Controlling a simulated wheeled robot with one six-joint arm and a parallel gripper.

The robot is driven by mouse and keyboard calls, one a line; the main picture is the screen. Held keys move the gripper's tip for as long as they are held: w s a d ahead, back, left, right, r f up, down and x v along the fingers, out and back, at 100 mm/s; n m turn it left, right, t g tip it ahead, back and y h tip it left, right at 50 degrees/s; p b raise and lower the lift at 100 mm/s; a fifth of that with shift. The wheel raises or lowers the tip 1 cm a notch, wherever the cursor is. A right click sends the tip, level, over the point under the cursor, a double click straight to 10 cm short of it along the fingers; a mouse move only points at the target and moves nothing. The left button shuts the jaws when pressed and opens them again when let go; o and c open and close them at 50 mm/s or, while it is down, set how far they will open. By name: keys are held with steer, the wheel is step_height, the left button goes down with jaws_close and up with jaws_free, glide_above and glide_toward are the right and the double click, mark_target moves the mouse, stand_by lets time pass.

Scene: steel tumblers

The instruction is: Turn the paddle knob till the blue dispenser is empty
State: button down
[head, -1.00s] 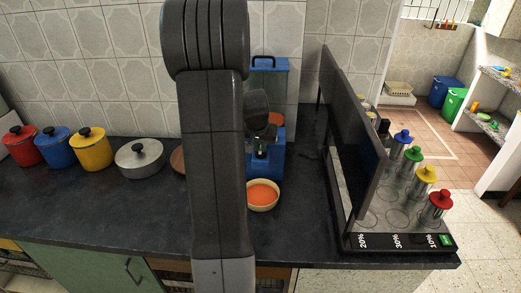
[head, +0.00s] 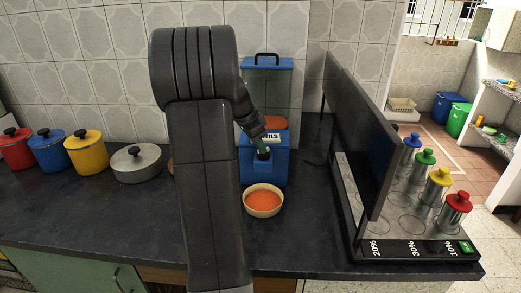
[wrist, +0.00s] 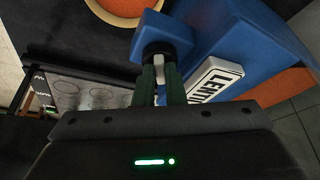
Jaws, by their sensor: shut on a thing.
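The blue dispenser (head: 278,168) stands on the dark counter against the tiled wall. Its clear upper hopper (head: 268,88) shows orange lentils (head: 275,122) low down, and the top looks empty. In the wrist view the blue body (wrist: 225,45) carries a label partly reading "LENTI". My gripper (head: 263,152) is at the dispenser's front, its fingers shut on the pale paddle knob (wrist: 158,66), which is mostly hidden between them. A cream bowl (head: 263,213) holding orange lentils (head: 263,200) sits below the front; its edge also shows in the wrist view (wrist: 113,22).
Red, blue and yellow pots and a grey lidded pan (head: 137,165) stand at the left. A dark upright panel (head: 375,140) and a rack of steel tumblers with coloured lids (head: 438,190) stand close at the right. The counter in front of the bowl is clear.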

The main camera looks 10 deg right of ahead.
steer(key=m, duration=0.2)
steer(key=m+g, duration=0.2)
steer(key=m, duration=0.1)
steer(key=shift+w+m, duration=0.3)
steer(key=shift+w, duration=0.05)
stand_by(0.4)
steer(key=c, duration=1.5)
jaws_free()
steer(key=shift+r, duration=0.1)
steer(key=v, duration=1.3)
steer(key=shift+w+r+p, duration=0.3)
steer(key=shift+p, duration=0.15)
steer(key=shift+a+f, duration=0.1)
